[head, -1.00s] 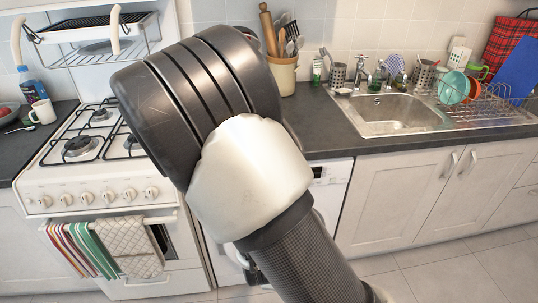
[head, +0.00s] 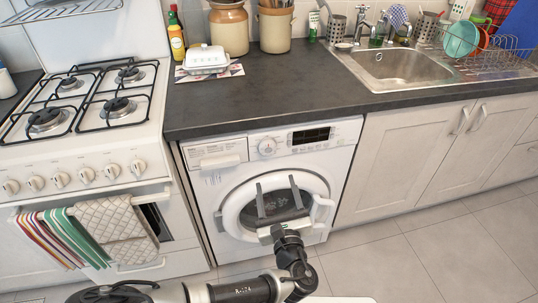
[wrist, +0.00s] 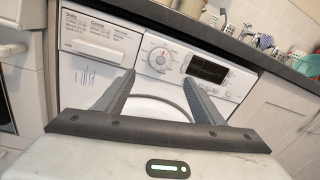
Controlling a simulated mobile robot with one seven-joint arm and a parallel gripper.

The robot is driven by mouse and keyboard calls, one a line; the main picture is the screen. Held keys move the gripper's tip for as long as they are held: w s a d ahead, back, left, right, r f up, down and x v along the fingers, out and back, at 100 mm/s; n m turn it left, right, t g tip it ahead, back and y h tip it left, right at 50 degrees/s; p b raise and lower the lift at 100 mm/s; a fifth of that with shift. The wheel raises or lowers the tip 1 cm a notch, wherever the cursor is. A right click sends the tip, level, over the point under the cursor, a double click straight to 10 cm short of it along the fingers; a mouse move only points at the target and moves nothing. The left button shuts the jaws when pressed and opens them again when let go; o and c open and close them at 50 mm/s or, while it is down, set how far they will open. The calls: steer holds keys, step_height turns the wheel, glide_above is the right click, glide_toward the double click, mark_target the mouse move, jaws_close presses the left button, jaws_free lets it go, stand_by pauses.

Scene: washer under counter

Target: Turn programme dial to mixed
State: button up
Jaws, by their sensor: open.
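The programme dial (head: 267,147) is a round white knob on the upper front panel of the white washer (head: 208,180), between the detergent drawer and the dark display. In the wrist view the dial (wrist: 159,57) shows ahead, above and between my fingertips, with small markings around it too small to read. My gripper (head: 276,192) is in front of the washer door, below the dial and apart from it. Its two grey fingers are spread open with nothing between them; they also show in the wrist view (wrist: 158,85).
The dark counter (head: 290,92) overhangs the washer's top. The detergent drawer (wrist: 98,41) is left of the dial and the display (wrist: 207,69) right of it. The stove (head: 80,150) with hanging towels stands at left. Cupboards (head: 405,150) stand at right. Floor at right is clear.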

mark_target(268, 150)
steer(key=w+a, duration=0.1)
steer(key=w, duration=0.8)
steer(key=w+a+b, duration=0.1)
steer(key=w, duration=0.3)
steer(key=shift+w+a, duration=0.3)
steer(key=c, duration=1)
